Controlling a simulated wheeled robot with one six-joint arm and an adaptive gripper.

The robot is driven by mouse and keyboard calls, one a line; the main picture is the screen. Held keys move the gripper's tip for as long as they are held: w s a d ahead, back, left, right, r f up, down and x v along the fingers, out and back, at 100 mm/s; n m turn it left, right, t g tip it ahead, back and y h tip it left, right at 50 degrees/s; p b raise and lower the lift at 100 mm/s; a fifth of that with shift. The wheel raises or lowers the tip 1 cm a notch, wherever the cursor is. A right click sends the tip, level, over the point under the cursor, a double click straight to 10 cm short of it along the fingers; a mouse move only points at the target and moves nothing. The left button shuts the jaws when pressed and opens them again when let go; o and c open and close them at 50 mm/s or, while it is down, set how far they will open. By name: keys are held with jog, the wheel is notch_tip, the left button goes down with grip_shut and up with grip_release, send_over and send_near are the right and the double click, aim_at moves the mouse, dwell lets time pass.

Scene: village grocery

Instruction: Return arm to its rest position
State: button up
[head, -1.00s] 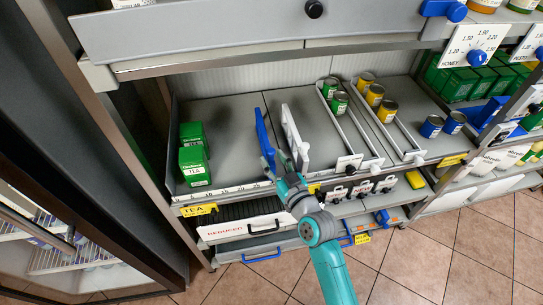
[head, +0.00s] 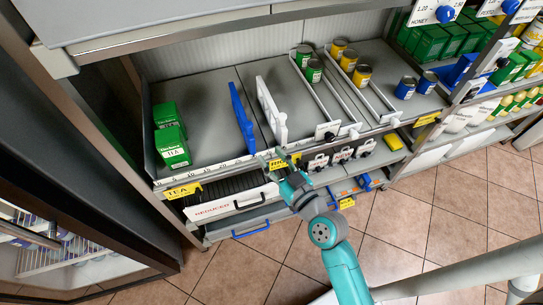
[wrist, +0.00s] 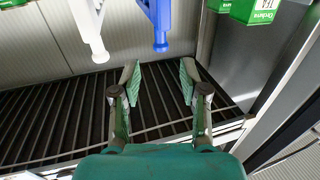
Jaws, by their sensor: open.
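My gripper (head: 279,160) is at the front edge of the shelf, by the yellow label below the blue and white dividers. In the wrist view my gripper (wrist: 160,88) is open, its green-padded fingers apart with nothing between them. Behind the fingers is a dark ribbed surface (wrist: 60,115). My teal arm reaches up to the shelf from the bottom of the head view.
A blue divider (head: 242,120) and a white divider (head: 271,112) stand on the shelf (head: 205,95). Green tea boxes (head: 172,147) are at its left, cans (head: 313,71) in lanes at its right. A REDUCED drawer (head: 232,203) is below.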

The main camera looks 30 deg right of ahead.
dwell(0.3)
jog(key=s+f+m+g+h, duration=0.1)
jog(key=s+f, duration=0.2)
jog(key=s, duration=0.5)
jog(key=s+f+m+g+h, duration=0.1)
jog(key=s+f, duration=0.2)
jog(key=s, duration=0.4)
jog(key=s+a+r, duration=0.1)
jog(key=s+r, duration=0.1)
jog(key=s, duration=0.7)
jog(key=s+r+g, duration=0.1)
jog(key=s+r, duration=0.1)
jog(key=s, duration=0.7)
jog(key=shift+s+a+r+n, duration=0.2)
jog(key=shift+a+r+n, duration=0.1)
jog(key=shift+a+n, duration=0.1)
jog(key=shift+o, duration=0.3)
dwell(0.9)
